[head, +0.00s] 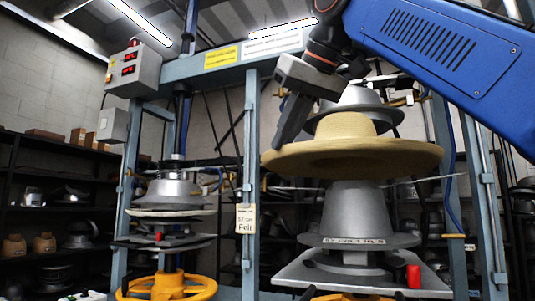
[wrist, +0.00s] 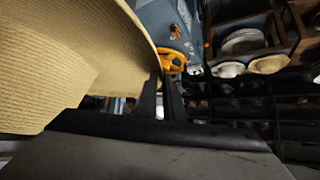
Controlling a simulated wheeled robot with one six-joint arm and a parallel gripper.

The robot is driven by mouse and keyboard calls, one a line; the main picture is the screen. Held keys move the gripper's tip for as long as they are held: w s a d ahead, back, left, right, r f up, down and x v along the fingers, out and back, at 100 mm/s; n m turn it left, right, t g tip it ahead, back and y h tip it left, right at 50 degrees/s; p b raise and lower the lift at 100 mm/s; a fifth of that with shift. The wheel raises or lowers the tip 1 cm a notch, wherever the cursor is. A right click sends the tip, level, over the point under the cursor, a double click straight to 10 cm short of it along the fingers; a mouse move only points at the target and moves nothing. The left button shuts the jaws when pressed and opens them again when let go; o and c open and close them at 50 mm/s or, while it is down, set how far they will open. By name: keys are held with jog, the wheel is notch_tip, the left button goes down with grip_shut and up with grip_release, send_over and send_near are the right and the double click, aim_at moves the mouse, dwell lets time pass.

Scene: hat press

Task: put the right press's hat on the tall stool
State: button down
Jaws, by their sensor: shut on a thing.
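The straw-coloured hat (head: 350,158) is held in the air at the right press, above the metal lower block (head: 354,210) and in front of the upper metal form (head: 365,98). Its crown is up and its wide brim is roughly level. My gripper (head: 288,138) is shut on the left part of the brim. In the wrist view the hat (wrist: 75,60) fills the left side, with its brim edge at the fingers (wrist: 165,95). The tall stool cannot be made out in either view.
The left press (head: 172,190) stands beside a blue-grey frame post (head: 250,180). A yellow handwheel (head: 166,288) is below it. A red knob (head: 414,277) sits on the right press's plate. Dark shelves with metal forms (head: 62,230) line the walls.

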aim_at(289, 147)
notch_tip(289, 147, down, 10)
jog(key=s, duration=0.2)
jog(key=shift+w+d+r, duration=0.1)
jog(key=shift+r, duration=1.05)
jog(key=shift+w+d+r, duration=0.1)
jog(key=shift+d+r, duration=0.05)
jog(key=shift+r, duration=1.05)
jog(key=shift+w+d+r, duration=0.1)
jog(key=shift+r, duration=1.05)
jog(key=shift+s+a+r, duration=0.1)
jog(key=shift+s+r, duration=0.05)
jog(key=shift+s, duration=0.1)
jog(key=s+a+r, duration=0.1)
jog(key=s+a, duration=0.2)
jog(key=s, duration=0.4)
jog(key=s+a+r, duration=0.1)
jog(key=s+a, duration=0.1)
jog(key=s, duration=0.5)
jog(key=shift+s+a+r, duration=0.15)
jog(key=shift+s+a, duration=0.05)
jog(key=shift+a, duration=0.2)
jog(key=s+a, duration=0.3)
jog(key=s, duration=0.5)
jog(key=shift+s+a, duration=0.15)
jog(key=shift+a, duration=0.1)
